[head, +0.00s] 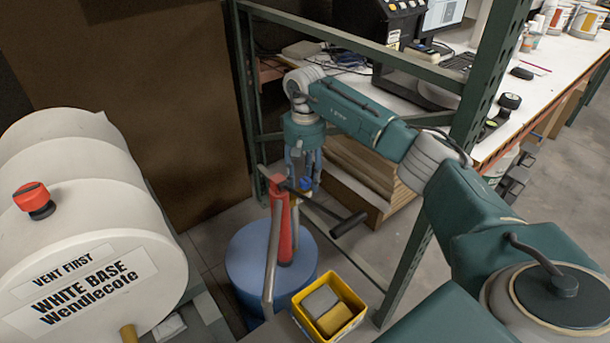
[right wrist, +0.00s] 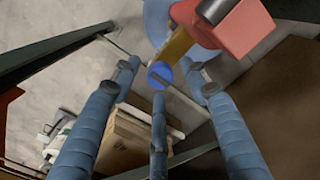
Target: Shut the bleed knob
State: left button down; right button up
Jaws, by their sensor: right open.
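A small blue knob (head: 306,184), which looks like the bleed knob, sits on the side of a red hand pump (head: 284,228) above a blue drum. My right gripper (head: 303,180) hangs from above with its fingers pointing down at the knob. The pump's red head (right wrist: 228,30) is just beyond the fingertips. My left gripper is not in view.
A white drum (head: 85,215) with a red cap (head: 34,199) lies at the left. The blue drum (head: 245,262) stands under the pump. A black-handled bar (head: 347,224) sticks out right of the pump, above a yellow bin (head: 347,285). A green rack post (head: 485,75) rises beside my right arm.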

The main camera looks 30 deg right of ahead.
grip_shut()
jog(key=shift+m, duration=0.4)
jog(key=m, duration=0.3)
jog(key=shift+m, duration=0.4)
jog(key=m, duration=1.3)
jog(key=shift+p, duration=0.4)
jog(key=shift+w+m, duration=0.1)
jog(key=shift+m, duration=0.2)
